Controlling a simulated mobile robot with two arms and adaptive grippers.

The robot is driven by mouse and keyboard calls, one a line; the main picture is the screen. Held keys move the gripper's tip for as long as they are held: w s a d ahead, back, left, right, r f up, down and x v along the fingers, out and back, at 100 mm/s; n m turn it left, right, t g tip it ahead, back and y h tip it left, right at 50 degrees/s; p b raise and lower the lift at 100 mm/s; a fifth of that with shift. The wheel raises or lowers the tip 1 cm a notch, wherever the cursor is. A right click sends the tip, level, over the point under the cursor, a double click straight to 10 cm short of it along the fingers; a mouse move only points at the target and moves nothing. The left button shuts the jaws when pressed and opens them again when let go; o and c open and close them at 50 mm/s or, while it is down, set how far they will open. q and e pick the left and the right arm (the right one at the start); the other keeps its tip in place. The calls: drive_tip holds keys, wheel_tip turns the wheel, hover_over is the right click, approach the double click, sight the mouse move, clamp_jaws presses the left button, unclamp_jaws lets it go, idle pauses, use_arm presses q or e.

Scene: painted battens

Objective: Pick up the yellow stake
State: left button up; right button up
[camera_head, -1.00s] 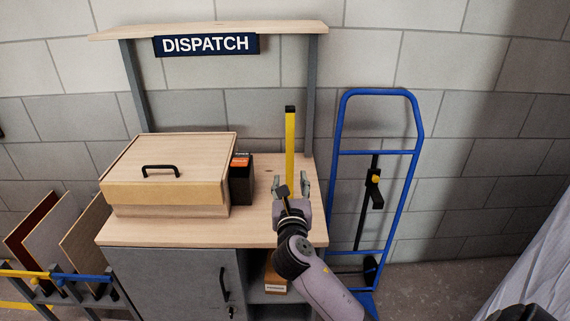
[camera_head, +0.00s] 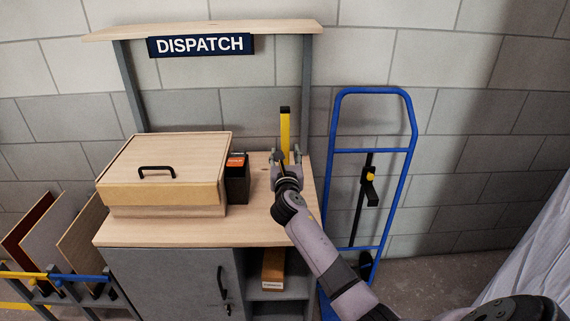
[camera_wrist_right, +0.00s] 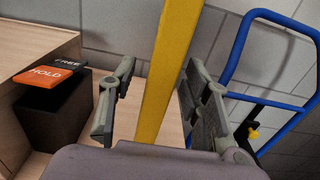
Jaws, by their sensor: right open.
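The yellow stake (camera_head: 285,133) stands upright on the bench top in the head view, with a black top end. Its lower part is hidden behind my right gripper (camera_head: 287,157). In the right wrist view the stake (camera_wrist_right: 167,70) runs between the two open fingers of my right gripper (camera_wrist_right: 157,105). A gap shows between the left finger and the stake, and a smaller one on the right. My left gripper is not in view.
A wooden box (camera_head: 165,172) with a black handle sits on the bench (camera_head: 240,231). A black container (camera_head: 237,185) with an orange label stands left of my gripper. A blue hand truck (camera_head: 412,150) leans at the right. A shelf with a DISPATCH sign (camera_head: 202,45) is above.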

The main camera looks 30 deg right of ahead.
drive_tip(key=shift+w, duration=0.15)
drive_tip(key=shift+c, duration=0.4)
clamp_jaws()
drive_tip(key=shift+r, duration=0.15)
